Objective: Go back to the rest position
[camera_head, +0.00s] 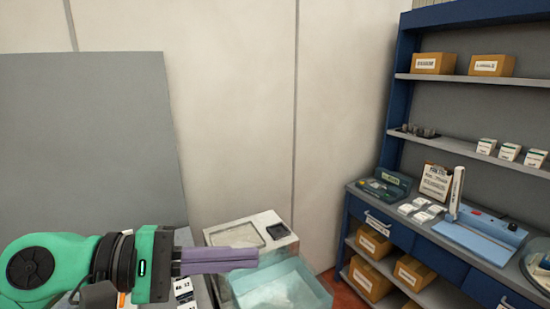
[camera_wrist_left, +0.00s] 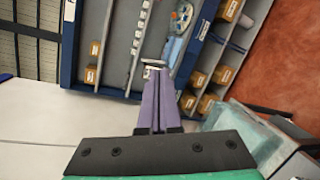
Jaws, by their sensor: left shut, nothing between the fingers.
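My left gripper (camera_head: 256,258) comes in from the left on a green arm. Its purple-grey fingers are together and point right, with nothing between them. In the head view they are in front of the dispenser unit, a white cabinet (camera_head: 283,243) with a clear bluish bin (camera_head: 318,287) at its front. In the left wrist view the shut fingers (camera_wrist_left: 153,92) point toward the blue shelf unit (camera_wrist_left: 68,50). Whether the fingers touch the cabinet cannot be told. My right gripper is not in view.
A blue workbench with shelves (camera_head: 385,95) stands at the right. It holds cardboard boxes (camera_head: 434,63), small white boxes (camera_head: 509,152), a clipboard (camera_head: 436,181) and a blue device (camera_head: 482,233). A grey panel (camera_head: 85,140) stands at the left. Red floor (camera_head: 345,297) shows between cabinet and bench.

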